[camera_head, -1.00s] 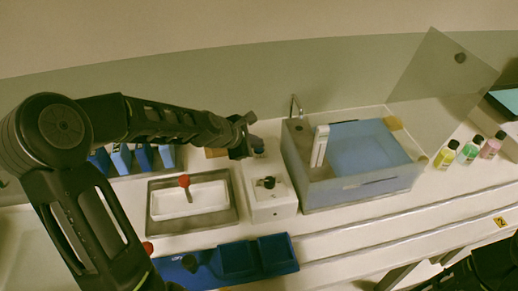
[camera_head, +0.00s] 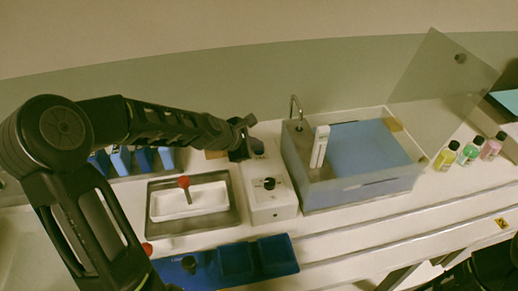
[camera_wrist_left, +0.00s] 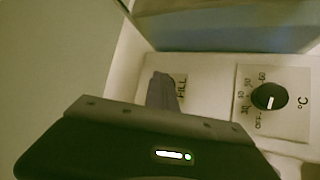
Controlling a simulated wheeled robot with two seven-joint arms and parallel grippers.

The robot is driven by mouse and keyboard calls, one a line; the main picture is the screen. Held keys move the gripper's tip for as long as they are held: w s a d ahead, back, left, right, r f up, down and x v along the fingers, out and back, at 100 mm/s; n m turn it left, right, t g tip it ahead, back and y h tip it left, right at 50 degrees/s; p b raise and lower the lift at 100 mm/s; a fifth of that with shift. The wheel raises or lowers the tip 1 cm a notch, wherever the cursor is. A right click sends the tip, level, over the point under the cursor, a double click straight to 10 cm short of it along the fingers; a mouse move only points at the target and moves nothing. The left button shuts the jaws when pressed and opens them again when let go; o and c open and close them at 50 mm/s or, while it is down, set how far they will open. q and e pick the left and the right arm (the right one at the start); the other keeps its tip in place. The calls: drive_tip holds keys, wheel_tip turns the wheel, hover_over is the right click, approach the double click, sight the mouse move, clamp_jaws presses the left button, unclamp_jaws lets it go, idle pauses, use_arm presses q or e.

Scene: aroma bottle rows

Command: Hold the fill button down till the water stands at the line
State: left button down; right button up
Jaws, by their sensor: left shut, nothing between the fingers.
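My left gripper (camera_head: 243,150) is shut and empty, with its tips low over the rear of the white control box (camera_head: 265,207). In the left wrist view the shut fingers (camera_wrist_left: 163,88) point at the panel beside the FILL label (camera_wrist_left: 181,87). The fill button itself is hidden, so I cannot tell whether it is pressed. The clear tank (camera_head: 360,187) holds blue water (camera_head: 368,147). A white upright gauge (camera_head: 320,147) stands at its left side; its line is too small to read.
The control box has a black temperature knob (camera_head: 269,183). A thin tap (camera_head: 295,108) stands behind the tank. A clear panel (camera_head: 437,85) leans at the tank's right. Several bottles (camera_head: 469,153) stand farther right. A tray (camera_head: 160,228) with a red-knobbed piece lies left.

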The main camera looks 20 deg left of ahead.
sight(257, 152)
use_arm(q)
drive_tip(key=shift+f, duration=0.5)
use_arm(e)
drive_tip(key=shift+f, duration=0.45)
use_arm(q)
drive_tip(key=shift+s+d+r+p, duration=0.1)
drive_tip(key=shift+r+p, duration=0.5)
drive_tip(key=shift+r, duration=0.35)
use_arm(e)
drive_tip(key=shift+r, duration=0.75)
use_arm(q)
drive_tip(key=shift+r, duration=0.15)
use_arm(e)
drive_tip(key=shift+r, duration=0.1)
